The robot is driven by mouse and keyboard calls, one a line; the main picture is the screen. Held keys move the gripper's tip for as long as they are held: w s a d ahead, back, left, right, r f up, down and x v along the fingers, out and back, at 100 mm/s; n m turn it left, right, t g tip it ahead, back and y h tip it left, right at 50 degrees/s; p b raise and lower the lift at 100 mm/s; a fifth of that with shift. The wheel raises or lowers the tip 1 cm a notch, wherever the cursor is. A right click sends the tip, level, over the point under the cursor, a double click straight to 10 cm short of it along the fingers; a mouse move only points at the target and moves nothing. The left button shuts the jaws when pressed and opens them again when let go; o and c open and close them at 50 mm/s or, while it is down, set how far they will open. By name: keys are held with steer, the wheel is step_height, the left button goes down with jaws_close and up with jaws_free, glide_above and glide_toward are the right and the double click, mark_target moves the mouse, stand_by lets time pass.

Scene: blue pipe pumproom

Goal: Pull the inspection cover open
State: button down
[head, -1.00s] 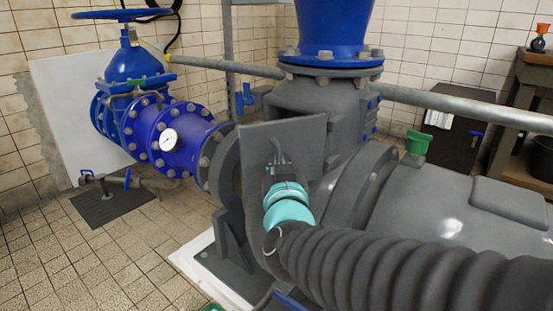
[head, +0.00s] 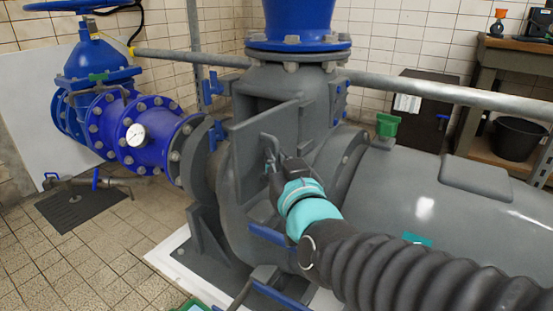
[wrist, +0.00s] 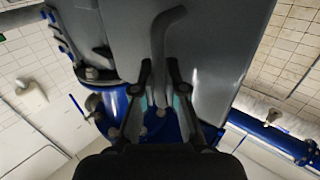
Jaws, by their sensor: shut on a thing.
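The inspection cover (head: 250,143) is a flat grey plate on the grey pump housing. It stands swung out at an angle, with a dark opening (head: 247,106) showing above and behind it. Its bent grey handle (head: 269,141) faces me. My gripper (head: 272,168) is shut on the handle, at the end of my arm with the turquoise band. In the wrist view the two fingers (wrist: 160,75) sit either side of the handle bar (wrist: 160,42), with the grey cover (wrist: 215,50) behind. The exact finger contact is partly hidden.
A blue riser pipe (head: 298,20) stands above the housing. A blue flanged pipe with a gauge (head: 136,134) lies to the left. The large grey pump body (head: 420,195) fills the right. A blue bar (head: 268,236) is below my gripper.

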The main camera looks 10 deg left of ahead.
steer(key=shift+d+r, duration=0.15)
steer(key=shift+d, duration=0.1)
stand_by(0.5)
steer(key=c, duration=1.2)
jaws_free()
steer(key=shift+w, duration=0.15)
steer(key=shift+s, duration=0.2)
steer(key=v, duration=0.7)
steer(key=shift+d, duration=0.2)
